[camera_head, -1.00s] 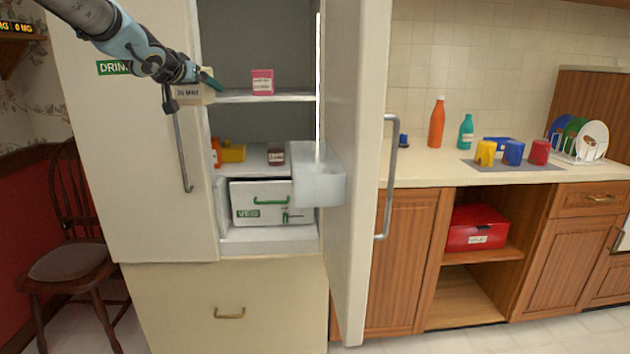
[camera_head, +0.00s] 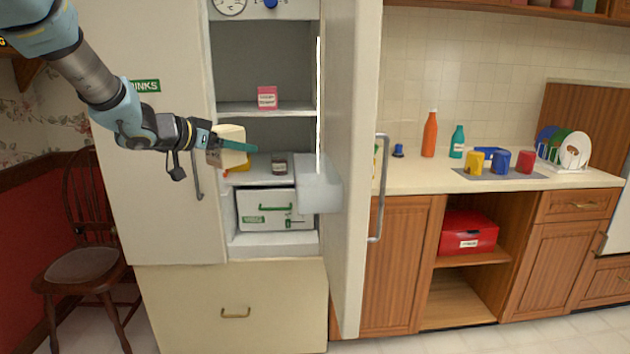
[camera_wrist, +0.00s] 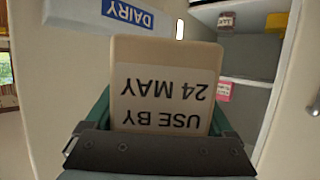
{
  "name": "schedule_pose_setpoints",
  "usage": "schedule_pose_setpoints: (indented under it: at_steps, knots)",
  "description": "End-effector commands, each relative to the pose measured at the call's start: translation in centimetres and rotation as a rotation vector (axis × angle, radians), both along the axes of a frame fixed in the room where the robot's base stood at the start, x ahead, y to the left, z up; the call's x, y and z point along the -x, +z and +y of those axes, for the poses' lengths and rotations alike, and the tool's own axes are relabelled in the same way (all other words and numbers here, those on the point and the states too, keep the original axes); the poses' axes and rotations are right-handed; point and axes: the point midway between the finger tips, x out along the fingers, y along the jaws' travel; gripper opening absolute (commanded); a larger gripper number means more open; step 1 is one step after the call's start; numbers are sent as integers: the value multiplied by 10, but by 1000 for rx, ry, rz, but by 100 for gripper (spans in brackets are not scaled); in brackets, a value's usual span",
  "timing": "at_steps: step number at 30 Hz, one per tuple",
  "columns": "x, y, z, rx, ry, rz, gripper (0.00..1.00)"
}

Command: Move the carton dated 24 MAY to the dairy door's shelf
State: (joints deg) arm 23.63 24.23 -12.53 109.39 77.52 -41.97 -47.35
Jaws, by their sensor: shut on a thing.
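My gripper (camera_head: 236,148) is shut on a cream carton (camera_head: 231,158) in front of the open fridge compartment. In the wrist view the carton (camera_wrist: 165,80) sits between the green fingers, and its label reads USE BY 24 MAY upside down. In the head view the open door (camera_head: 352,150) stands to the right of the compartment. A pale, see-through door bin (camera_head: 319,190) juts from its inner side. The carton is to the left of the bin and apart from it.
A pink carton (camera_head: 267,97) stands on the upper fridge shelf. A dark-topped jar (camera_head: 279,163) and a yellow item stand on the lower one, above a white VEG drawer (camera_head: 272,218). The closed DRINKS door (camera_head: 150,190) is at left. A counter (camera_head: 430,178) with bottles and cups lies right.

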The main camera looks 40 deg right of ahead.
Motion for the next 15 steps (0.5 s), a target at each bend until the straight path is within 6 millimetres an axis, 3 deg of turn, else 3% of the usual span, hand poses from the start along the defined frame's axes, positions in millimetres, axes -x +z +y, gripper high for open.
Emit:
schedule_pose_setpoints:
  at_steps: [15]
  knots:
    - [81, 2, -107, 1, -4, 0, 17]
